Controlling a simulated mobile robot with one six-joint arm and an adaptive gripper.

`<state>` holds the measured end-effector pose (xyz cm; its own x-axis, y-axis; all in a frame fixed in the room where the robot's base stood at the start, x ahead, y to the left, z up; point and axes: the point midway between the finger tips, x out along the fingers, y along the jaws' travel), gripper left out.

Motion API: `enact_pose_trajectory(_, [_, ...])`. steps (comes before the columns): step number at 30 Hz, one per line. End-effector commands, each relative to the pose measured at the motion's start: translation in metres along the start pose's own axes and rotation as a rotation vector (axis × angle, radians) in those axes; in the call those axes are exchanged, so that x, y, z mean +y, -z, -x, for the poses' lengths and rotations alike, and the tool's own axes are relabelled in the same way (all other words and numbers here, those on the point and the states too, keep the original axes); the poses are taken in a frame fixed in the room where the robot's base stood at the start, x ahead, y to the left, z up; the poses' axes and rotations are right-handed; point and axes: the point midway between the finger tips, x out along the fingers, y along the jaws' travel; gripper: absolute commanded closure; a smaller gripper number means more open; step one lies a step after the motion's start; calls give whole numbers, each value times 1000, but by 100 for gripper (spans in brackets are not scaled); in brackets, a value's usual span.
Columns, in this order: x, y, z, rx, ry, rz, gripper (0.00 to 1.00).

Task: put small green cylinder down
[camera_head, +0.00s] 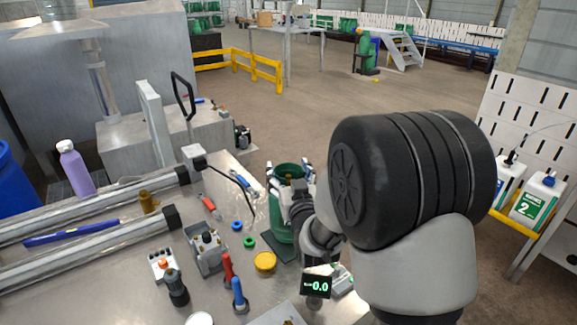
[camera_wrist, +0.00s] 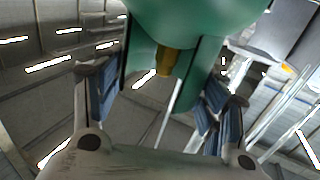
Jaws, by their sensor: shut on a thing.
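The small green cylinder (camera_head: 279,220) is upright at the right side of the metal workbench (camera_head: 215,285), in the head view. Its brass valve (camera_wrist: 165,62) and green collar (camera_wrist: 190,25) fill the top of the wrist view. My gripper (camera_head: 290,178) is shut on the cylinder's upper part, with a blue-padded finger on either side. The cylinder's base is close to a dark flat plate (camera_head: 282,250) on the bench. I cannot tell whether it touches it. My arm hides part of the right side.
Conveyor rails (camera_head: 90,250) run along the left.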

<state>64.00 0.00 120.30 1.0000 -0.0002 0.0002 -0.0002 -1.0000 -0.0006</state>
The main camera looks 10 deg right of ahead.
Motion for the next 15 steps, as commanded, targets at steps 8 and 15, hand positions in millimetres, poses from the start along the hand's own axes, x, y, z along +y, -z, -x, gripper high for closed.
enact_pose_trajectory(8, [0,-17,-1,13,0,0,100])
enact_pose_trajectory(15, [0,-18,-1,13,0,0,100])
